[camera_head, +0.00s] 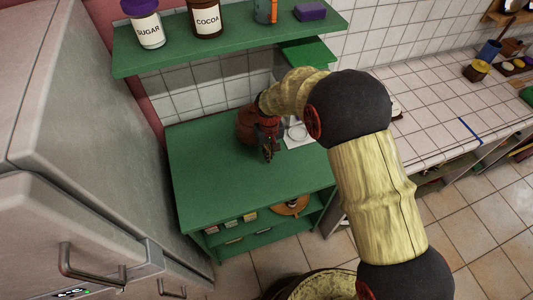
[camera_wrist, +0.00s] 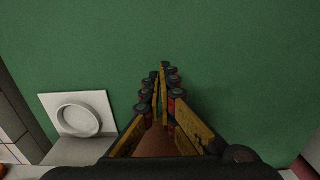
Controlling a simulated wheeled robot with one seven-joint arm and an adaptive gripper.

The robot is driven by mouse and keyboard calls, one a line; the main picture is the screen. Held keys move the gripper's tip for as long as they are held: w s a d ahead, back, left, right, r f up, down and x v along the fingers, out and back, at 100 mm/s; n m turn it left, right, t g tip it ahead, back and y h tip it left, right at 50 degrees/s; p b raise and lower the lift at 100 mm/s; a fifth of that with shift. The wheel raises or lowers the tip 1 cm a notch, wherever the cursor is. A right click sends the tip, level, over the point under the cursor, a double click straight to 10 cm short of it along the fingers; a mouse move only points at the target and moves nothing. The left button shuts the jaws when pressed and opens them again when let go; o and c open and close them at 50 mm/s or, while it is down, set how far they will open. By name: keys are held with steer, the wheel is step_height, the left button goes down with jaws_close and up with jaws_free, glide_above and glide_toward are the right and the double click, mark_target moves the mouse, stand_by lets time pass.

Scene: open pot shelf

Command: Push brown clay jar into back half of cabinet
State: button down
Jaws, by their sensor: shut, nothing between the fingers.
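A reddish-brown rounded shape, which looks like the brown clay jar (camera_head: 244,126), stands on the green cabinet top (camera_head: 205,185) near its back, in the head view. My gripper (camera_head: 268,158) is right beside it and in front of it, pointing down, and hides part of it. In the wrist view my gripper (camera_wrist: 162,68) has its fingers together at the tips with nothing between them. A brown patch shows in the gap between the finger bases there; I cannot tell whether it is the jar. Whether gripper and jar touch is unclear.
A green upper shelf (camera_head: 240,45) holds a sugar jar (camera_head: 147,30), a cocoa jar (camera_head: 205,20) and other items. A white square plate (camera_wrist: 104,108) with a round rim lies beside the gripper. The cabinet top's front left is clear. A fridge (camera_head: 85,130) stands left.

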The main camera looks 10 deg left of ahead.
step_height(320, 180, up, 9)
steer(key=p, duration=0.1)
steer(key=shift+w+a+f, duration=0.15)
steer(key=shift+w+a, duration=0.05)
steer(key=shift+w, duration=0.15)
